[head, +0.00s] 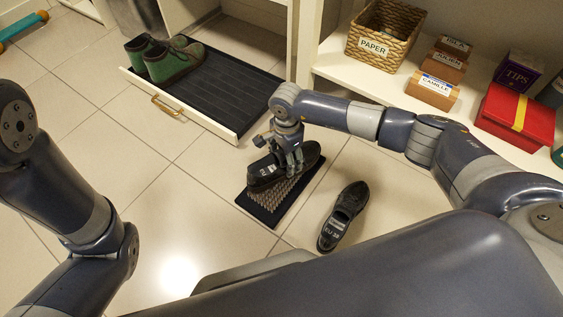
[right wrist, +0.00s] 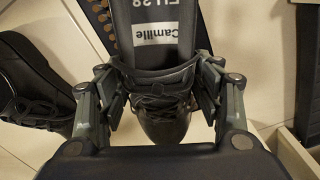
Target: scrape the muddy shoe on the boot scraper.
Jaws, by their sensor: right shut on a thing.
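My right gripper (head: 290,163) is shut on a black lace-up shoe (head: 263,172) above the boot scraper (head: 266,214), a dark mat with a bristly grey patch. The shoe covers the scraper's far part; I cannot tell whether its sole touches the bristles. In the right wrist view, the fingers grip both sides of the shoe (right wrist: 155,60), whose insole label reads "Camille". No mud shows; the sole is hidden. A matching black shoe (head: 343,215) stands on the floor to the right of the scraper. My left gripper is out of view; only its arm shows.
A pull-out tray (head: 225,95) with a brass handle holds green boots (head: 170,62) behind the scraper. A shelf at the right holds a paper basket (head: 385,35), name-labelled boxes (head: 432,90) and a red box (head: 515,115). Tile floor left of the scraper is clear.

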